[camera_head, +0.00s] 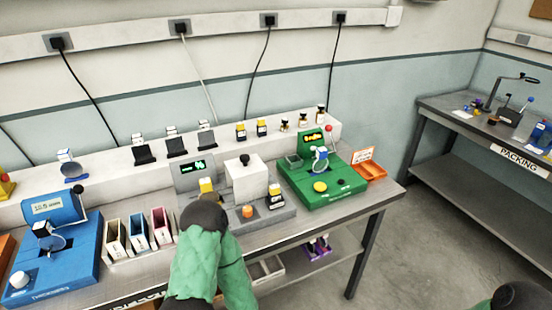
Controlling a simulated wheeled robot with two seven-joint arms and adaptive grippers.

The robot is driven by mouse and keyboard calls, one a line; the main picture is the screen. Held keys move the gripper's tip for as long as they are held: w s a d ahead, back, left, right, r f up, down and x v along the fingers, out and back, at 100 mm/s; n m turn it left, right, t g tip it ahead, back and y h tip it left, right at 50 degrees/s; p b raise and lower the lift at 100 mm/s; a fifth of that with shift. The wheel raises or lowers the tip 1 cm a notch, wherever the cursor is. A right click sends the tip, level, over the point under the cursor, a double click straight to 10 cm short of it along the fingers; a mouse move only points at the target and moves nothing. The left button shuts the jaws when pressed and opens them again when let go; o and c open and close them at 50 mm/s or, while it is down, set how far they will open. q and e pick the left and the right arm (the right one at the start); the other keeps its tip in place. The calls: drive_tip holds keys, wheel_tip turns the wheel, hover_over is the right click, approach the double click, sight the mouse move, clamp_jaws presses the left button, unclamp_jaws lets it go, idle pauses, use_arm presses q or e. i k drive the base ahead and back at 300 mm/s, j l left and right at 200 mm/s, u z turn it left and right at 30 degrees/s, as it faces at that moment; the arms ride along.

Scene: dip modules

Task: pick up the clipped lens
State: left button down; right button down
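One clipped lens (52,242) is at the blue thickness gauge (72,262) at the left. Another clipped lens (73,169) stands on the white back ledge above that gauge. A third clipped lens (320,160) is on the green tester (310,178) right of the middle. A green-sleeved arm of mine with a dark, rounded joint rises at the bottom middle. Neither gripper's fingers show.
A grey device with a lit display (199,165) stands mid-bench. An orange tray (370,172) lies right of the green tester. A packing table (465,123) stands at the right, across open floor (430,225).

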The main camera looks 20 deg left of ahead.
sight(43, 230)
drive_tip(key=u, duration=2.45)
drive_tip(key=i+j, duration=0.1)
drive_tip(key=j, duration=0.15)
